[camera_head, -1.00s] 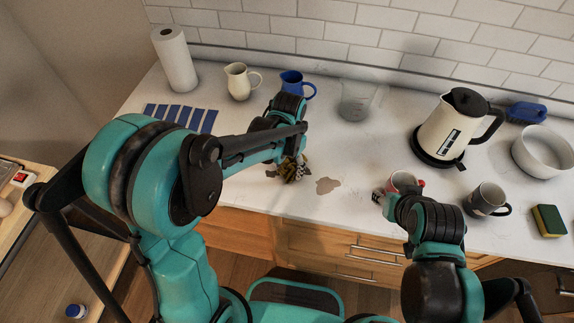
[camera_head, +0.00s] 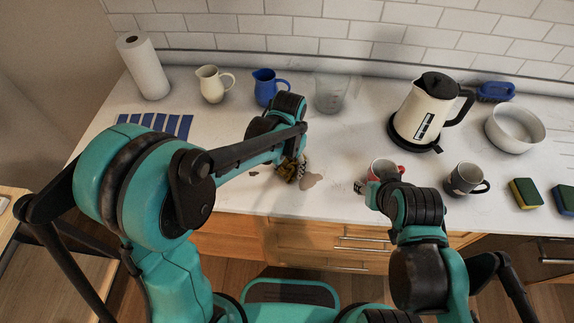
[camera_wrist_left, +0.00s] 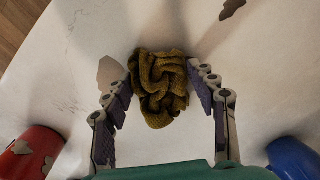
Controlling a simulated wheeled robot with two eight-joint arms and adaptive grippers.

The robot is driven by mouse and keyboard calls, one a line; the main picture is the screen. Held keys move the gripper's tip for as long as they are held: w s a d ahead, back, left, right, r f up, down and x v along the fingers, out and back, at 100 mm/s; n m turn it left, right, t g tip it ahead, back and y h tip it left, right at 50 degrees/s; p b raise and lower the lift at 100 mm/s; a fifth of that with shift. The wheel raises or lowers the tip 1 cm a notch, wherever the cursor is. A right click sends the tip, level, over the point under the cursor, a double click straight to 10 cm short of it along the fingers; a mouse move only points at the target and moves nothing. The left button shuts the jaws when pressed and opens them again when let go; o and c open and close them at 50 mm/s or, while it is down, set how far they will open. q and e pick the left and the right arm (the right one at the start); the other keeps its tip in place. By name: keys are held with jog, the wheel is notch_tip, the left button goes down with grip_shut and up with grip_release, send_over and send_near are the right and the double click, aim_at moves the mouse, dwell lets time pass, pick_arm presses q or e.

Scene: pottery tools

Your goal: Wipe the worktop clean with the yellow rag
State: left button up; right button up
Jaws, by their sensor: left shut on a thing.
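The crumpled yellow rag (camera_head: 288,171) is held by my left gripper (camera_head: 291,163) low over the white worktop (camera_head: 345,145). In the left wrist view the rag (camera_wrist_left: 158,85) is bunched between the two fingers of the left gripper (camera_wrist_left: 161,86). A brown stain (camera_head: 311,180) lies just right of the rag; it also shows in the left wrist view (camera_wrist_left: 109,72). A second, smaller stain (camera_head: 253,173) lies left of the rag. My right gripper (camera_head: 363,187) is beside the red mug (camera_head: 381,168), mostly hidden by its own arm, so its opening is unclear.
At the back stand a paper roll (camera_head: 143,67), a cream jug (camera_head: 211,85), a blue jug (camera_head: 265,87) and a clear beaker (camera_head: 329,95). The kettle (camera_head: 418,108), dark mug (camera_head: 464,180), white bowl (camera_head: 515,130) and sponge (camera_head: 525,193) are right. The worktop's front edge is close.

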aim_at(278, 169)
pick_arm(q)
jog(key=shift+a, duration=1.65)
jog(key=shift+d, duration=0.1)
jog(key=shift+s+d, duration=0.6)
jog(key=shift+d, duration=0.3)
jog(key=shift+s+d, duration=0.6)
jog(key=shift+d, duration=0.3)
jog(key=shift+s+d, duration=0.6)
jog(key=shift+d, duration=0.3)
jog(key=shift+s+d+b, duration=0.1)
jog(key=shift+d+b, duration=0.25)
jog(key=shift+d, duration=2.65)
jog(key=shift+a, duration=0.1)
